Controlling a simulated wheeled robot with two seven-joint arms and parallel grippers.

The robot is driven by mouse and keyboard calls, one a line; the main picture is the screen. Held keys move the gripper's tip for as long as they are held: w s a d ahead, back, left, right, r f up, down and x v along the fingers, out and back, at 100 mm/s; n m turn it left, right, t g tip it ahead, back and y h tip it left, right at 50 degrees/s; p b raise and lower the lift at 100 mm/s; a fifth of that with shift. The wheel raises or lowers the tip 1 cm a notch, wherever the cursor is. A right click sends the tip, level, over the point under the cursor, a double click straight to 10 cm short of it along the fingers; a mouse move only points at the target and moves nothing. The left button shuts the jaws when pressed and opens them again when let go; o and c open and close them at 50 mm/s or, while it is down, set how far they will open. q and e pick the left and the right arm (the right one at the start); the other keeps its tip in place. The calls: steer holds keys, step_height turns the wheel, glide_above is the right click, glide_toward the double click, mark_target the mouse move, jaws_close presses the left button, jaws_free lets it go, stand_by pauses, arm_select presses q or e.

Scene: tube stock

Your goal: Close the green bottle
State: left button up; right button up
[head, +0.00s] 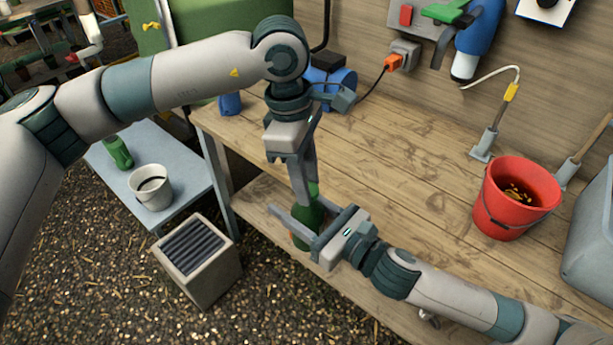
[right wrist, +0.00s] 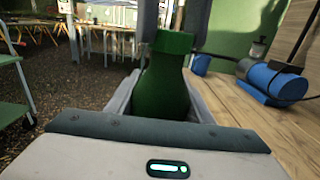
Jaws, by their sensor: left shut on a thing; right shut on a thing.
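The green bottle (head: 307,228) stands upright at the near left edge of the workbench. My right gripper (head: 296,226) is shut around its body, coming from the right; the bottle also shows between the fingers in the right wrist view (right wrist: 165,95). My left gripper (head: 303,192) points down from above and is shut at the bottle's top. A wider green band, seemingly the cap (right wrist: 172,42), sits at the top of the neck between the left fingers. I cannot tell whether it is fully seated.
The wooden workbench (head: 420,150) is clear in the middle. A red bucket (head: 510,205) stands at its right. At left, a low blue-grey table (head: 185,178) holds a white cup (head: 150,190) and another green bottle (head: 118,152). A vented box (head: 205,275) stands on the ground.

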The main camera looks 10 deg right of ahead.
arm_select(q)
steer(key=shift+f, duration=0.15)
steer(key=m, duration=0.3)
steer(key=shift+m, duration=0.3)
steer(key=m, duration=0.4)
steer(key=shift+w+g+y, duration=0.1)
steer(key=shift+g+y, duration=0.3)
steer(key=m, duration=0.4)
steer(key=shift+d+m+y, duration=0.1)
steer(key=shift+m+y, duration=0.2)
steer(key=shift+y, duration=0.1)
steer(key=m, duration=0.3)
steer(key=m+y, duration=0.1)
steer(key=m, duration=0.3)
steer(key=shift+m, duration=0.4)
steer(key=m, duration=0.3)
steer(key=shift+d+t, duration=0.1)
steer(key=shift+t, duration=0.2)
steer(key=m, duration=0.6)
steer(key=shift+t+y, duration=0.4)
